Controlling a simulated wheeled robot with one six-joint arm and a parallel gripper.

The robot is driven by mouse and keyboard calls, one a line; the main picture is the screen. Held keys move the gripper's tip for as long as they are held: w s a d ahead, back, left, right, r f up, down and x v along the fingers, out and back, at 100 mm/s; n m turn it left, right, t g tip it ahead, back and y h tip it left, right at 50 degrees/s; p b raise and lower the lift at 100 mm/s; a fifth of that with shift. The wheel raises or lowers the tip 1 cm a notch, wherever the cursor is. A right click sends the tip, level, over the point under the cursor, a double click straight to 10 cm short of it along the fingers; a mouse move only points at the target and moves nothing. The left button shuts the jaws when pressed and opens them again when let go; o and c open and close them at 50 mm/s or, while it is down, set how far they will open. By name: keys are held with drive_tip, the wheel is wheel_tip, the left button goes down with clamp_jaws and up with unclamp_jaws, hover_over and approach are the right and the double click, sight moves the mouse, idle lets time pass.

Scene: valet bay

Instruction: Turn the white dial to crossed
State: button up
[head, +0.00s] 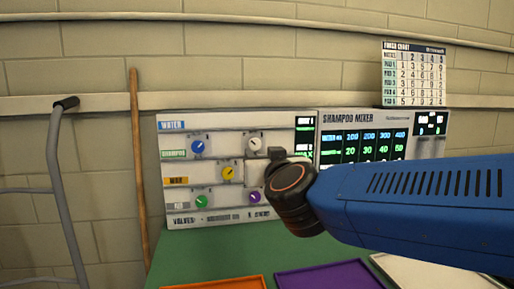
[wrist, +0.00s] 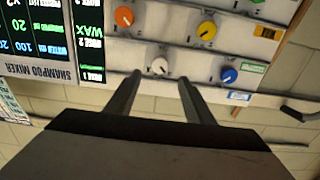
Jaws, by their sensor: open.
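The white dial (head: 254,144) is in the upper row of the valve panel (head: 180,222) in the head view, just left of my gripper (head: 276,153). In the wrist view, which is turned over, the white dial (wrist: 159,66) shows between and just beyond the tips of my two fingers (wrist: 159,79). The fingers are apart with nothing between them, and I cannot tell their exact distance from the dial. The dial's pointer is too small to read surely.
Blue (head: 197,147), yellow (head: 228,173), green (head: 201,201) and purple (head: 254,198) dials surround it; an orange dial (wrist: 124,17) shows in the wrist view. The shampoo mixer display (head: 360,145) stands at right. Orange (head: 215,284) and purple (head: 325,275) trays lie on the green bench (head: 200,258).

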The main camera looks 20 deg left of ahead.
sight(255, 145)
drive_tip(key=x, duration=0.8)
drive_tip(key=shift+a, duration=0.1)
drive_tip(key=c, duration=1)
